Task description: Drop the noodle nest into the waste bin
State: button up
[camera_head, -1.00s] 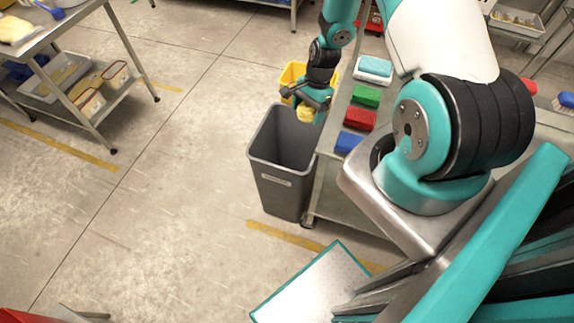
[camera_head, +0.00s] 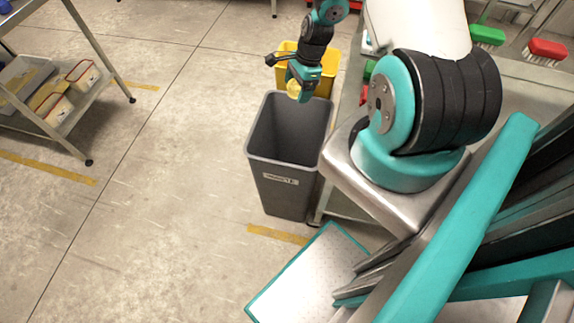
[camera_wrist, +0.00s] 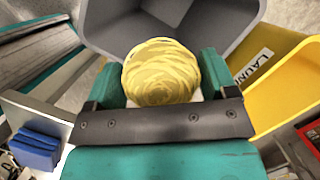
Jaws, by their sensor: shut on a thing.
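The noodle nest (camera_wrist: 160,72) is a pale yellow, coiled round disc held between the two teal fingers of my gripper (camera_wrist: 160,85) in the wrist view. In the head view the nest (camera_head: 294,89) shows as a small yellow patch at the tip of my gripper (camera_head: 297,88), above the back rim of the waste bin. The waste bin (camera_head: 285,182) is a tall dark grey open bin with a white label on its front. Its grey wall (camera_wrist: 232,22) also shows beyond the nest in the wrist view. The bin's floor is largely hidden.
A yellow bin (camera_head: 328,72) stands right behind the grey bin; in the wrist view its wall (camera_wrist: 285,95) carries a label. A metal table stands at the right, with red (camera_head: 546,50) and green (camera_head: 487,35) brushes. A shelf trolley (camera_head: 62,125) stands left; floor between is clear.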

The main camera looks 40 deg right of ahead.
notch_tip(320, 180, down, 16)
jog(key=b, duration=1.3)
jog(key=shift+w+f+b, duration=0.25)
jog(key=shift+w+b, duration=0.15)
jog(key=shift+w, duration=0.05)
jog(key=o, duration=0.9)
jog(key=shift+r, duration=0.1)
jog(key=p+v, duration=0.1)
jog(key=v, duration=1.6)
jog(key=shift+r, duration=0.1)
